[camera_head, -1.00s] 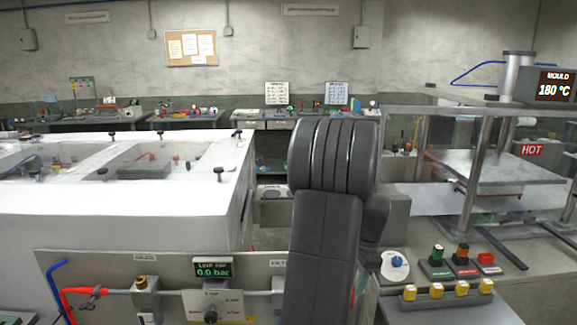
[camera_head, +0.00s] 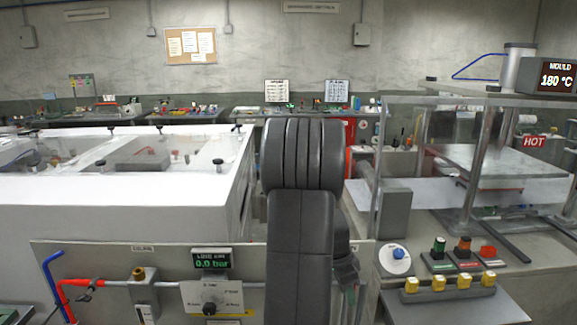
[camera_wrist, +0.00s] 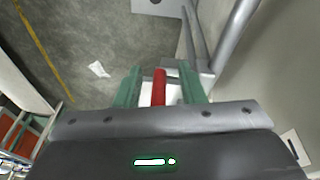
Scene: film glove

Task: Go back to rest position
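My gripper (camera_wrist: 160,86) shows in the wrist view as two green fingers standing apart. A narrow red upright shape (camera_wrist: 158,88) appears between them, with pale gaps on both sides. I cannot tell what it is or how far beyond the fingers it lies. No finger is seen pressing on it. In the head view my dark arm stands upright in the middle and mostly hides the gripper.
A white glovebox-like cabinet (camera_head: 110,220) stands left, behind a panel (camera_head: 110,262) with a "0.0 bar" display (camera_head: 212,258). At right is a press (camera_head: 495,165) marked HOT, its display (camera_head: 556,79) reading 180 °C. Before it are coloured buttons (camera_head: 465,247). A narrow gap separates the two stations.

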